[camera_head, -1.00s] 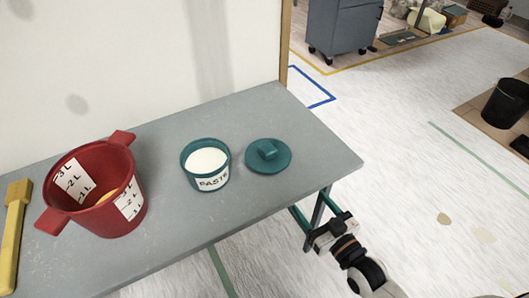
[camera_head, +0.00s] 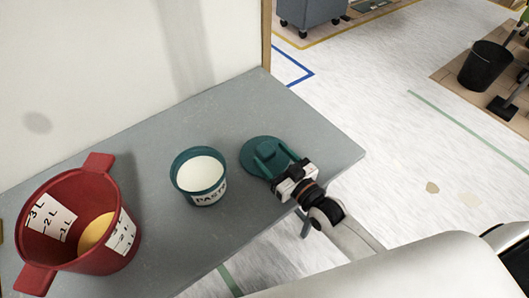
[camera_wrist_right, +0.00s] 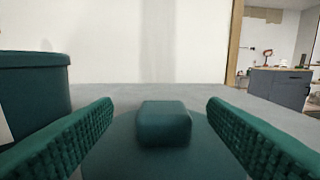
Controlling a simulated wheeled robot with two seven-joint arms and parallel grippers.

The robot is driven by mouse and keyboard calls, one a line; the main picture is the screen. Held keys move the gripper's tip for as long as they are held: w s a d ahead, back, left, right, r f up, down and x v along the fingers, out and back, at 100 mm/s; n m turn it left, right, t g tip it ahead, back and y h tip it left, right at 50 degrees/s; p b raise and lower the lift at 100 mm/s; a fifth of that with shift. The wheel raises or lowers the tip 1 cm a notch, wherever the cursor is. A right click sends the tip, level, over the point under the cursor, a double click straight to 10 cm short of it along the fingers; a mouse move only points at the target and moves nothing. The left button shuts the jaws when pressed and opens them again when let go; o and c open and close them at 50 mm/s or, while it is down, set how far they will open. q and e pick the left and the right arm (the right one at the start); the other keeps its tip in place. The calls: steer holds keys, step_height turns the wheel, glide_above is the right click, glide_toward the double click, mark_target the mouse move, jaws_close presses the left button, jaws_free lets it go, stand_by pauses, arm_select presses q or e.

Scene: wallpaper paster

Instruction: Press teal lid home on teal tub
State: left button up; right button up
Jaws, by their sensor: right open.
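The teal tub (camera_head: 200,178), labelled PASTE and full of white paste, stands open on the grey table. The teal lid (camera_head: 252,153) lies flat on the table to its right, with its block-shaped knob (camera_wrist_right: 163,124) on top. My right gripper (camera_head: 268,156) is open, with its two teal fingers reaching over the lid on either side of the knob. In the right wrist view the knob is centred between the fingers with a gap on both sides. The tub (camera_wrist_right: 32,90) shows at the left of that view. My left gripper is not in view.
A red two-handled bucket (camera_head: 80,215) with litre marks and something yellow inside stands on the table's left. Bare grey tabletop (camera_head: 225,105) lies behind the tub and lid, up to the wall panel (camera_head: 120,70). A black bin (camera_head: 485,65) stands on the floor.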

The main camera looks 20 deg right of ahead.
mark_target(261, 144)
steer(key=x, duration=0.6)
steer(key=shift+w+d+f, duration=0.15)
steer(key=shift+f, duration=0.2)
steer(key=c, duration=1.1)
